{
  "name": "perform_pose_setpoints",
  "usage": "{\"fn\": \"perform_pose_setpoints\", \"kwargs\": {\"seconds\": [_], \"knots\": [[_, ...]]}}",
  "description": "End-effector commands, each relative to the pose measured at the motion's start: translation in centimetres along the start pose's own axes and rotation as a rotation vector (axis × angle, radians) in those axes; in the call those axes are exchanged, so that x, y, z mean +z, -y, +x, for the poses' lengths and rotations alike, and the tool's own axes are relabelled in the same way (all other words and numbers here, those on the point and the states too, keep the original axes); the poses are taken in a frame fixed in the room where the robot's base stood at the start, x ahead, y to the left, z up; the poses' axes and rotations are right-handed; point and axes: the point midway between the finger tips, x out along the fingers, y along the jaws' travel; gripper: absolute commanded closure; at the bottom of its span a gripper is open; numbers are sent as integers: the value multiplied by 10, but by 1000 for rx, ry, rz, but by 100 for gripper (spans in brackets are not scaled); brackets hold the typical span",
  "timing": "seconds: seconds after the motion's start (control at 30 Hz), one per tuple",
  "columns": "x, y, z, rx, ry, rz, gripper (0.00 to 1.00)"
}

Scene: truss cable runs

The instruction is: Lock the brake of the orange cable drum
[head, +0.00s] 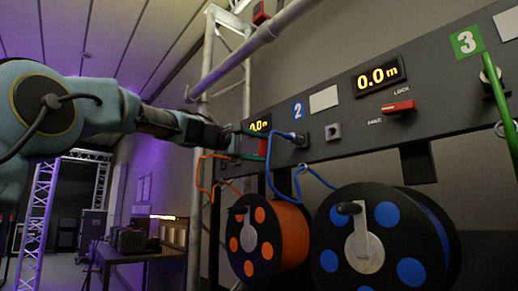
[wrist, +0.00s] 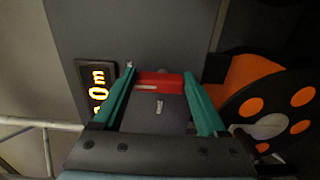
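The orange cable drum (head: 268,237) hangs below the dark panel, with a metal crank on its face. It also shows at the right of the wrist view (wrist: 262,97). A red brake lever (wrist: 158,80) is on the panel above it, beside the lit display (wrist: 97,84). My gripper (wrist: 160,72) is at the panel with its teal fingers spread, one on each side of the red lever. I cannot tell whether the fingers touch the lever. In the head view my gripper (head: 254,146) hides most of this lever, and its brake labels cannot be read.
The blue drum (head: 375,240) stands to the right, with its own red lever (head: 398,107) lying nearly level between FREE and LOCK. Orange cable (head: 199,172) and blue cable (head: 297,180) loop in front of the panel. A green cable (head: 500,100) hangs at far right.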

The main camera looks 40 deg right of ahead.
Motion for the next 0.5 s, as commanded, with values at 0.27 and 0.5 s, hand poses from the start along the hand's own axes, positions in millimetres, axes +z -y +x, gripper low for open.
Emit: {"fn": "perform_pose_setpoints", "kwargs": {"seconds": [0.27,0.5], "knots": [[0,0,0,-1,1,1,0],[0,1,-2,0,0,1,0]]}}
